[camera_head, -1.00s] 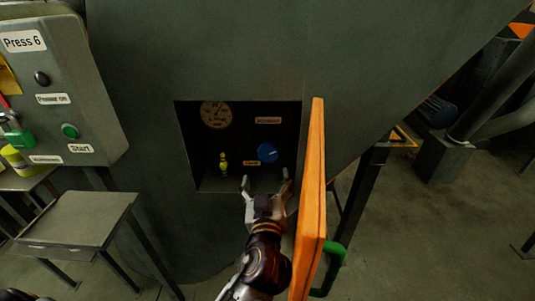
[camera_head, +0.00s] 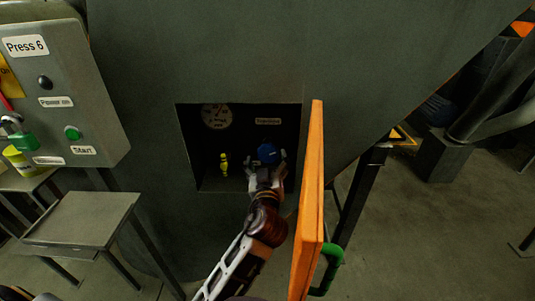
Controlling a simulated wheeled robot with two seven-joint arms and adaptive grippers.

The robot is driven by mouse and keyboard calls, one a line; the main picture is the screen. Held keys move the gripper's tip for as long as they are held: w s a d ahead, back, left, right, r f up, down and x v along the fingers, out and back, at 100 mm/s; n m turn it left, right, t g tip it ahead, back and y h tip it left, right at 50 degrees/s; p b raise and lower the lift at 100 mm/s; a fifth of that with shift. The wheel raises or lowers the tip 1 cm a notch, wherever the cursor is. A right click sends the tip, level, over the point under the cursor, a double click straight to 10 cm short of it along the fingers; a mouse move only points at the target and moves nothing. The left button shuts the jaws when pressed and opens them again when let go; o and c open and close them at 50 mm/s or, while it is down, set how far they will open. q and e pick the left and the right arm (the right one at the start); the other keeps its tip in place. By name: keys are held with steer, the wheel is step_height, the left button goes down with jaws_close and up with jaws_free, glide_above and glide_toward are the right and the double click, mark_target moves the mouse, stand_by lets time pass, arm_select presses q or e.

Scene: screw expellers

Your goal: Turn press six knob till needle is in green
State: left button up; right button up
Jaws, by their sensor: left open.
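The blue knob (camera_head: 267,152) sits on the back wall of a dark recess in the grey press body. My left gripper (camera_head: 267,161) is inside the recess with its fingers open at the lower sides of the knob. I cannot tell whether they touch it. The round pale gauge (camera_head: 216,117) is at the upper left of the recess, its top partly cut by the recess edge. Its needle is too small to read. The "Press 6" label (camera_head: 26,46) is on the control box at the left. My right gripper is out of view.
An open orange door (camera_head: 311,200) with a green handle (camera_head: 330,268) stands just right of my left arm. A small yellow fitting (camera_head: 224,164) is left of the knob. A grey side table (camera_head: 80,219) stands at lower left.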

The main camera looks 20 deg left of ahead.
mark_target(268, 154)
arm_select(q)
steer(key=shift+x, duration=0.85)
steer(key=shift+w+a, duration=0.1)
steer(key=shift+w, duration=0.3)
steer(key=shift+w+a, duration=0.2)
steer(key=shift+w, duration=0.45)
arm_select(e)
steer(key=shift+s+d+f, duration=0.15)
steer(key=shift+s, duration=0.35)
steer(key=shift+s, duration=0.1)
arm_select(q)
steer(key=shift+c, duration=0.5)
steer(key=c, duration=0.9)
steer(key=shift+m+p, duration=0.3)
